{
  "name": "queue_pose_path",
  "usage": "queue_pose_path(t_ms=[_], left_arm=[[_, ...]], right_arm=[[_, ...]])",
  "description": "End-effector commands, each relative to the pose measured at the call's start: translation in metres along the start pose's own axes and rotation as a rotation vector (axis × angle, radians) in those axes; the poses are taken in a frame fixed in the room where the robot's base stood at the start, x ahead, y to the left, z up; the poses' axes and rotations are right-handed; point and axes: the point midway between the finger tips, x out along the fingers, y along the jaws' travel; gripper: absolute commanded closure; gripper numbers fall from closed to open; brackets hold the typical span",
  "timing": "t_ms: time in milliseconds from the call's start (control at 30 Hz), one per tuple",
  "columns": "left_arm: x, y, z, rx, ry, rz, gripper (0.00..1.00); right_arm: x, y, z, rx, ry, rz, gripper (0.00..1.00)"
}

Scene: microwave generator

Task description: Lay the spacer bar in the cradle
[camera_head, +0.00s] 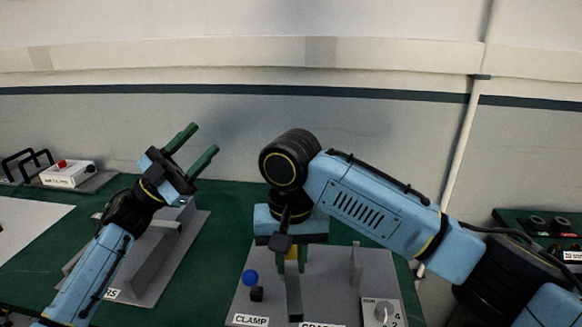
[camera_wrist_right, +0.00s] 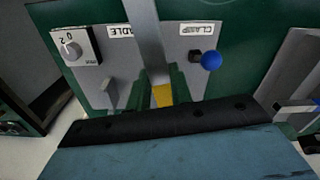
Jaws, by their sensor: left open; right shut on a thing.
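My right gripper (camera_head: 291,262) points down over the grey fixture plate (camera_head: 262,300). It also shows in the wrist view (camera_wrist_right: 162,92), its green fingers shut on the spacer bar (camera_head: 293,298). The bar is grey with a yellow part between the fingers, and its grey length shows in the wrist view (camera_wrist_right: 148,38). The bar partly covers the CRADLE label (camera_head: 322,325). The cradle is largely hidden; I cannot tell whether the bar touches it. My left gripper (camera_head: 203,143) is open and empty, raised at the left.
A blue-knobbed clamp (camera_head: 250,278) stands just left of the bar. A grey upright (camera_head: 356,264) and a dial box (camera_head: 382,312) are to its right. A grey plate (camera_head: 187,262), with a label ending in RS, lies under my left arm. Green bench is clear between the plates.

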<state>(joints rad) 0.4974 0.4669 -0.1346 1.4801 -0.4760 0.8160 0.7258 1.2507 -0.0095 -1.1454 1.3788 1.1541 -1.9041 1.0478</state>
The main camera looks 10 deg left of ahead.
Motion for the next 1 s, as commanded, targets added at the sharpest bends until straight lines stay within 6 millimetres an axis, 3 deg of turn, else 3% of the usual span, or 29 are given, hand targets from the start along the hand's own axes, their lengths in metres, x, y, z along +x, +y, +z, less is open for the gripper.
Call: queue_pose_path(t_ms=[33,100,300,500,600,767,867,1000], left_arm=[[0.025,0.021,0.003,0.069,-0.001,0.082,0.53],[0.051,0.050,0.010,0.175,-0.008,0.198,0.53],[0.114,0.132,0.024,0.516,0.014,0.542,0.53],[0.152,0.205,0.034,0.851,0.105,0.951,0.53],[0.156,0.229,0.036,0.932,0.142,1.174,0.53],[0.145,0.242,0.035,0.918,0.112,1.549,0.53],[0.131,0.232,0.031,0.857,0.014,1.779,0.53],[0.112,0.205,0.020,0.770,-0.186,2.037,0.53]], right_arm=[[-0.001,0.000,0.000,0.000,0.001,0.000,1.00],[-0.001,0.000,0.000,0.000,0.001,-0.001,1.00],[-0.001,0.000,0.000,0.000,0.001,0.000,1.00],[-0.001,0.000,0.000,0.000,0.001,0.000,1.00],[-0.001,0.000,0.000,0.000,0.001,0.000,1.00],[-0.001,0.000,0.000,0.000,0.001,-0.001,1.00],[-0.001,0.000,0.000,0.000,0.001,0.000,1.00],[0.000,0.000,0.000,0.000,0.001,0.000,1.00]])
